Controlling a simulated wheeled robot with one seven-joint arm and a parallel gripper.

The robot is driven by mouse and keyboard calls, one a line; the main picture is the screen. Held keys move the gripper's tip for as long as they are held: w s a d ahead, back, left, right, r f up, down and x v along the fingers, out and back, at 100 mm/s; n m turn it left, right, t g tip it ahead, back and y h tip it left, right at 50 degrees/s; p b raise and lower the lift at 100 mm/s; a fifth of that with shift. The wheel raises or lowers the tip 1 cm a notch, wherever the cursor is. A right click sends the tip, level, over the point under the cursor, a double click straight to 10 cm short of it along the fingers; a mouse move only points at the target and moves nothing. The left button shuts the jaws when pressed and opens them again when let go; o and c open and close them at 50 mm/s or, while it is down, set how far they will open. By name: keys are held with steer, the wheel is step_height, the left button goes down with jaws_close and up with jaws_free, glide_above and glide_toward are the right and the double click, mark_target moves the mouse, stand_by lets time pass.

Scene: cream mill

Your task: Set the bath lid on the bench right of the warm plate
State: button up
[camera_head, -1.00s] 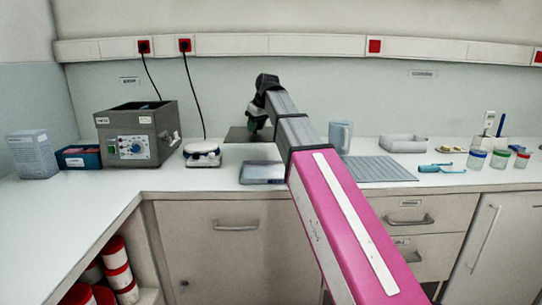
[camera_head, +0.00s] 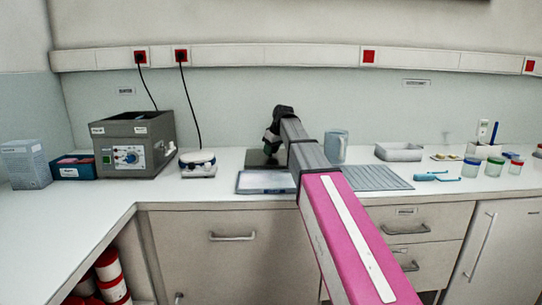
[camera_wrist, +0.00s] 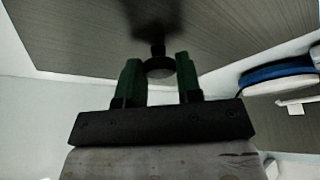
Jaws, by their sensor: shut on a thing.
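The bath lid, a dark grey flat sheet (camera_head: 256,159), is held by its knob in my gripper (camera_head: 270,149). In the wrist view the lid (camera_wrist: 90,40) fills the top, and its black knob sits between the green fingers of my gripper (camera_wrist: 160,68). The lid is low over the bench, right of a small white device with a round, blue-edged top (camera_head: 197,159), which looks like the warm plate; it also shows in the wrist view (camera_wrist: 280,80). I cannot tell whether the lid touches the bench. The grey bath (camera_head: 133,143) stands open at the left.
A flat silver-framed tray (camera_head: 265,189) lies in front of the lid. A blue-grey jug (camera_head: 336,146) and a ribbed mat (camera_head: 375,178) are to the right, partly behind my arm. A pale dish (camera_head: 399,152) and several jars stand further right. The bench's left front is clear.

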steer(key=shift+f, duration=1.1)
steer(key=shift+f, duration=0.1)
steer(key=o, duration=0.9)
steer(key=v, duration=1.2)
